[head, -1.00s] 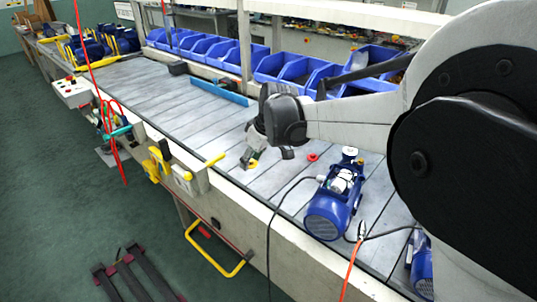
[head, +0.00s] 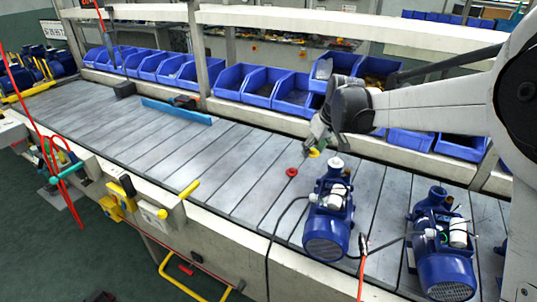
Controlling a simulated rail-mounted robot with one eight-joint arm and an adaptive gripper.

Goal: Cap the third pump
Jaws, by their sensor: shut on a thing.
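My gripper (head: 316,146) is above the slatted line, behind and left of the nearest blue pump. It is shut on a small yellow cap (head: 314,153) at its fingertips; the fingers are small and partly hidden. A red cap (head: 291,172) lies on the slats left of and in front of the gripper. The nearest blue pump (head: 327,222) stands upright, with a whitish piece on its top port (head: 336,163). A second blue pump (head: 443,250) stands to its right, its blue top port (head: 437,194) looking bare. A third blue pump (head: 501,255) is mostly hidden at the right.
Blue bins (head: 232,80) line the shelf behind the line. A blue bar (head: 176,111) and a dark block (head: 124,89) lie farther left. Black and orange cables (head: 360,268) run by the pumps. The slats (head: 165,150) left of the red cap are clear.

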